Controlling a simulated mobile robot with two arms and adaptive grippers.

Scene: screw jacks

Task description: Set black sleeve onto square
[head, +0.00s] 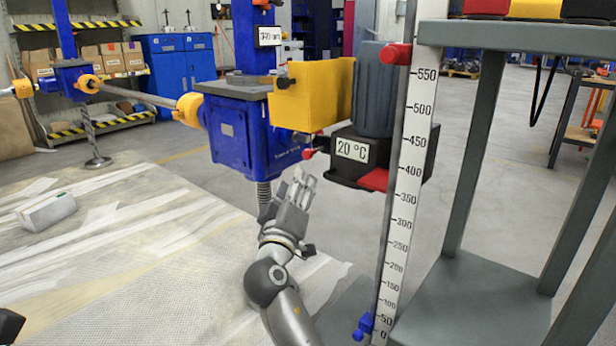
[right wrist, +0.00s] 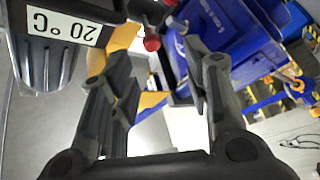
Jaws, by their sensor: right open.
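My right gripper (head: 302,186) is in the middle of the head view, pointing up, just below a small red knob (head: 308,153) on the blue screw jack (head: 245,135). In the right wrist view its two fingers (right wrist: 157,75) are apart with nothing held between them, and the red knob (right wrist: 152,44) shows beyond the tips. A black piece (head: 588,9) sits on the grey table at the top right, cut off by the frame; I cannot tell whether it is the sleeve. I cannot make out the square.
A motor with a black housing (head: 425,158) labelled 20 °C hangs right of the gripper. A white scale ruler (head: 408,195) stands upright beside the grey table (head: 530,36). Red and yellow pieces (head: 535,9) also lie on that table. Open floor lies behind the motor.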

